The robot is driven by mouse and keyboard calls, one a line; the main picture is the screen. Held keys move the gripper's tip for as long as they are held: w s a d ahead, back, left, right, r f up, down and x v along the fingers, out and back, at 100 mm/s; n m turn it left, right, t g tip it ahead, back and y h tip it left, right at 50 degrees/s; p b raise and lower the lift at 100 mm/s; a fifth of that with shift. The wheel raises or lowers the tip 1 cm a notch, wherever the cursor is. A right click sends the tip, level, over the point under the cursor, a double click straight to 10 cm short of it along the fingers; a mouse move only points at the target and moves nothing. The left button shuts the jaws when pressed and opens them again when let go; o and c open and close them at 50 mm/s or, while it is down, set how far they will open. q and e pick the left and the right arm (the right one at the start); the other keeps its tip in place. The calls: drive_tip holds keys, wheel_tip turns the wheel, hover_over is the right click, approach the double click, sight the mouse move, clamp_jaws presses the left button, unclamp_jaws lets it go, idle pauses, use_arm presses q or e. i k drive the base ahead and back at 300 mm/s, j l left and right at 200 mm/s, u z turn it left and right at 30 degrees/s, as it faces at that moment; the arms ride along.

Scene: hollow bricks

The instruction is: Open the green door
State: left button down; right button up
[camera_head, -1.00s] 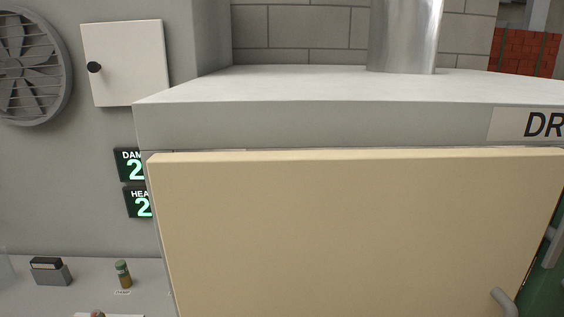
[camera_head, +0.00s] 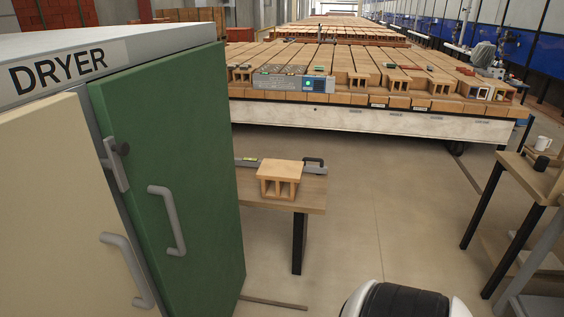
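The green door (camera_head: 200,165) is at the left of the head view, on the front of the grey dryer (camera_head: 165,42). It looks shut, level with the cream door (camera_head: 40,215) beside it. A grey bar handle (camera_head: 178,222) stands upright near its left edge. A grey latch with a dark knob (camera_head: 115,165) sits at the seam between the two doors, above the handles. The cream door has its own grey bar handle (camera_head: 130,272). Neither of my grippers is in view.
A small wooden table (camera_head: 315,190) right of the dryer bears a hollow brick (camera_head: 281,175). A long car loaded with bricks (camera_head: 380,120) stands behind. Another table with a mug (camera_head: 542,143) is at the right. Floor (camera_head: 390,215) between is clear. A rounded part of mine shows at bottom.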

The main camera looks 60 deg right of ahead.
sight(173, 112)
drive_tip(key=l+z, duration=0.1)
drive_tip(key=z, duration=1.2)
